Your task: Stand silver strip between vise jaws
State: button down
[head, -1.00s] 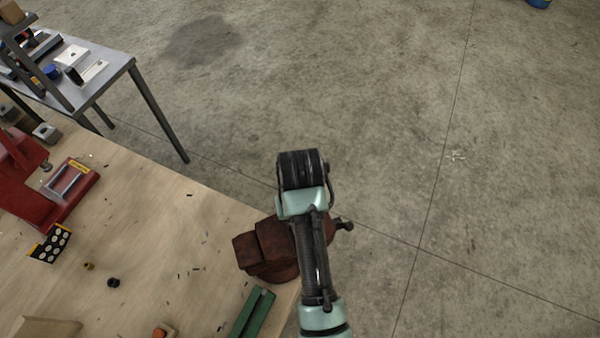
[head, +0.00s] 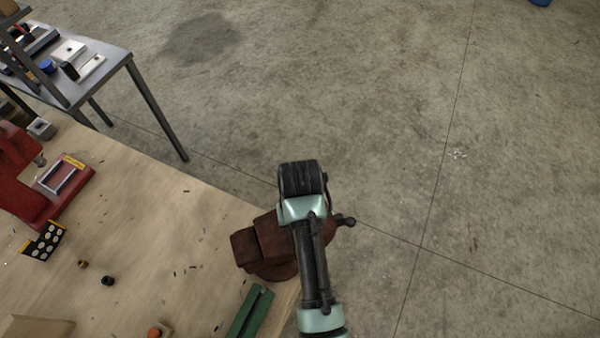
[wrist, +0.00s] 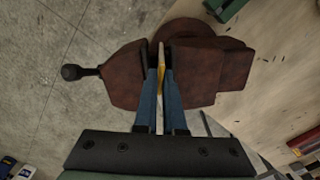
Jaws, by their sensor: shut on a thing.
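The brown, rusty vise (head: 268,247) sits at the bench's corner, partly behind my arm in the head view. In the wrist view the vise (wrist: 208,72) shows from above, with a narrow gap between its jaws. My gripper (wrist: 161,75) has blue fingers, shut on the thin strip (wrist: 161,56), which shows edge-on with a yellowish tint. The fingertips and strip are at the gap between the jaws. The strip's lower end is hidden, so I cannot tell how deep it sits. The head view does not show the fingers.
The wooden bench (head: 130,225) carries a green bar (head: 249,314) near the vise, a red machine (head: 52,190) and small scraps. A grey metal table (head: 105,66) with several objects stands at the back left. Bare concrete floor lies to the right.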

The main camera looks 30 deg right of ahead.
jog(key=c, duration=0.9)
grip_release()
